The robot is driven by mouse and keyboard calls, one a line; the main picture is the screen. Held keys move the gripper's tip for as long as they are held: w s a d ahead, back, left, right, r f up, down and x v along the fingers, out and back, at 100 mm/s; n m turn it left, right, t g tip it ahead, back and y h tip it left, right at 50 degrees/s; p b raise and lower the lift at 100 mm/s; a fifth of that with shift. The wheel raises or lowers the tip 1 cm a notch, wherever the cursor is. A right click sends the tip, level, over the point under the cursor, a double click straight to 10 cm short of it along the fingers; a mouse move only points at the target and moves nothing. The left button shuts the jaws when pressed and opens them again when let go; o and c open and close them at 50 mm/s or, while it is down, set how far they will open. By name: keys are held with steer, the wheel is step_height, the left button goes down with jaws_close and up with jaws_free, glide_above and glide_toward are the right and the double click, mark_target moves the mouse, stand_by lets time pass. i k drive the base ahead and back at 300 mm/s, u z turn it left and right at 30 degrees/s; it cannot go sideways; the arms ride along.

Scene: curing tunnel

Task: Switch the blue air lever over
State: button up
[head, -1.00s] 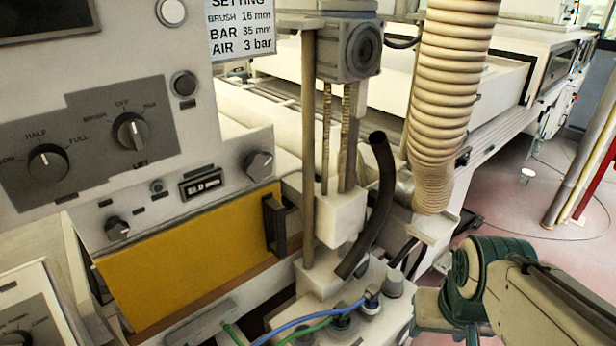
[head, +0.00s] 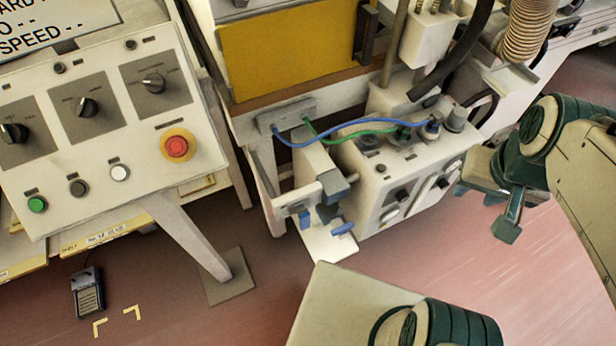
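Two small blue handle-like parts show low at the front of the machine: a blue lever (head: 343,229) at the lower right and another blue piece (head: 304,217) to its left. They sit by a pale bracket with a grey block (head: 333,186) above. I cannot tell from this view which one is the air lever or which way it is set. My gripper (head: 500,210) hangs at the right, beside the white valve box (head: 372,212) and well apart from both blue parts. It holds nothing that I can see; its finger gap is not clear.
A blue hose (head: 350,126) and a green hose (head: 345,140) run to fittings on the box. A black hose (head: 462,52) hangs above. A control panel with a red stop button (head: 177,146) stands left.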

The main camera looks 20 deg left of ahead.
mark_target(304, 217)
steer(key=z, duration=0.45)
steer(key=k, duration=1.35)
steer(key=u, duration=1.8)
steer(key=i, duration=0.5)
steer(key=u, duration=0.05)
